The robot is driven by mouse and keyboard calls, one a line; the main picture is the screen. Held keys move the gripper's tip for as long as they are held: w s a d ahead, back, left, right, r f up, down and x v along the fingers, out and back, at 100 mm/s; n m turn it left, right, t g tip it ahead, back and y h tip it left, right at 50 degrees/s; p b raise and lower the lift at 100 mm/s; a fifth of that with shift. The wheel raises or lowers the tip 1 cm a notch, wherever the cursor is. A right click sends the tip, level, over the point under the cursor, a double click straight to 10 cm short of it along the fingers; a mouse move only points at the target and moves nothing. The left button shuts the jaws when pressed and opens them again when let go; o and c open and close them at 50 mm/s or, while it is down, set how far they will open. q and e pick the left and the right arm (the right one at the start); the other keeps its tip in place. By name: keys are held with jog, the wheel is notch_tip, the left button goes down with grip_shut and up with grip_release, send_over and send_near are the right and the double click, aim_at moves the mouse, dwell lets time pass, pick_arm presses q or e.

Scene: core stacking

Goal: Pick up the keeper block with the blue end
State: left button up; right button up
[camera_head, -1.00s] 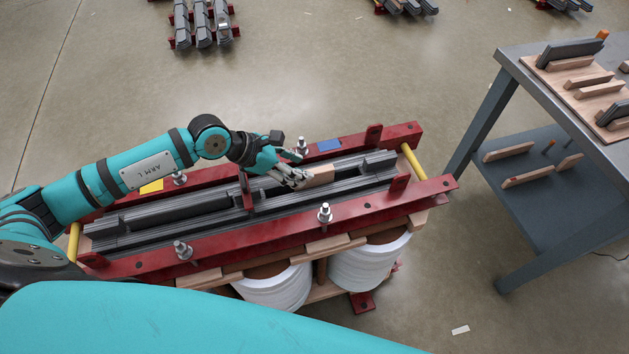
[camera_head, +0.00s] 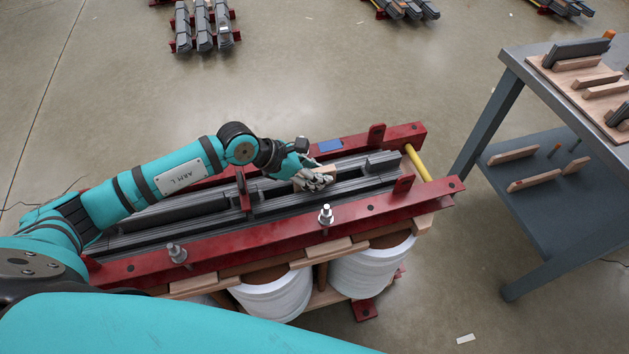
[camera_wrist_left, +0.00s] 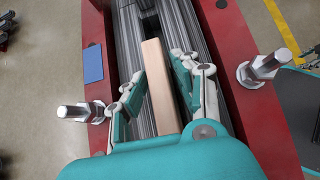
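A plain wooden block (camera_wrist_left: 158,80) lies lengthwise in the channel of the grey laminated core (camera_head: 180,210). In the head view a small part of the block (camera_head: 327,169) shows beyond my left fingers. No blue shows on the block itself; a blue patch (camera_head: 330,145) is on the far red beam near it, also in the left wrist view (camera_wrist_left: 92,64). My left gripper (camera_wrist_left: 160,72) is open, with a finger on each side of the block and a gap visible at the right finger. Contact at the left finger is unclear. My right gripper is out of view.
Red beams (camera_head: 300,239) with upright bolts (camera_head: 326,216) flank the core. Red posts and a yellow bar (camera_head: 416,162) stand at its right end. A grey table (camera_head: 520,62) with wooden pieces is at right.

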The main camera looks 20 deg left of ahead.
pick_arm(q)
jog(key=c, duration=0.4)
grip_shut()
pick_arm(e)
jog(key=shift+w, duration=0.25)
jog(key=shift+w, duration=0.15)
pick_arm(q)
notch_tip(320, 180, up, 10)
jog(key=shift+f, duration=0.1)
notch_tip(320, 180, up, 7)
jog(key=p, duration=0.2)
jog(key=s+a+r+p, duration=0.2)
jog(key=s+a+r, duration=0.1)
jog(key=s, duration=0.7)
jog(key=shift+a+p, duration=0.4)
jog(key=shift+a, duration=0.25)
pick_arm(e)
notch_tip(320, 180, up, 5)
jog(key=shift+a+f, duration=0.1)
